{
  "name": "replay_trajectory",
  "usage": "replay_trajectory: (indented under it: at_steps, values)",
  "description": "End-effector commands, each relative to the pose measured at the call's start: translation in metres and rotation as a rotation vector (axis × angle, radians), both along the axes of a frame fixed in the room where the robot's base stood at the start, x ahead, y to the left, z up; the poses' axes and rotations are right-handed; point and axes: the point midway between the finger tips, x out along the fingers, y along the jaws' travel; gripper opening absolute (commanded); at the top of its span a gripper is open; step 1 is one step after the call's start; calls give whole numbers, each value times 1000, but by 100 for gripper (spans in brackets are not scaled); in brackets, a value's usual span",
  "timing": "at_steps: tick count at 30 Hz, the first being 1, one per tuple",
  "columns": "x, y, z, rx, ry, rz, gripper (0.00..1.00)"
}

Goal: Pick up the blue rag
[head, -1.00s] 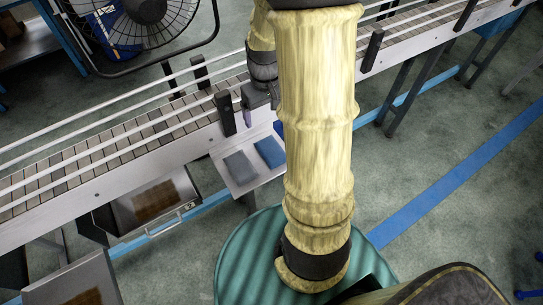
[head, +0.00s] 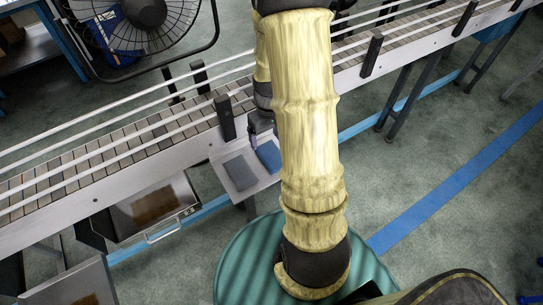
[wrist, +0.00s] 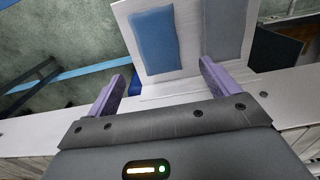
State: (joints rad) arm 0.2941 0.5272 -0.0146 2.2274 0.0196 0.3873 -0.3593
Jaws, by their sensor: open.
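The blue rag (head: 269,157) lies flat on a small white shelf (head: 264,182) fixed to the near side of the conveyor. In the wrist view the blue rag (wrist: 156,41) lies ahead of my gripper, between the lines of its two fingers and apart from them. A grey rag (head: 240,172) lies beside it on the left in the head view, and on the right in the wrist view (wrist: 224,28). My gripper (wrist: 157,86) is open and empty. In the head view my arm hides most of it.
The conveyor (head: 120,152) with its rails and dark posts runs behind the shelf. An open drawer (head: 152,204) hangs below it on the left. A green round drum (head: 240,262) stands in front. A black fan (head: 145,20) stands at the back left.

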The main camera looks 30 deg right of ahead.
Motion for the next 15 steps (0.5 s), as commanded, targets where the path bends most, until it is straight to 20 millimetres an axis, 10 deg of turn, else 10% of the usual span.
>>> replay_trajectory:
  at_steps: [15]
  values:
    - [0, 0, -36, 0, 0, 0, 87]
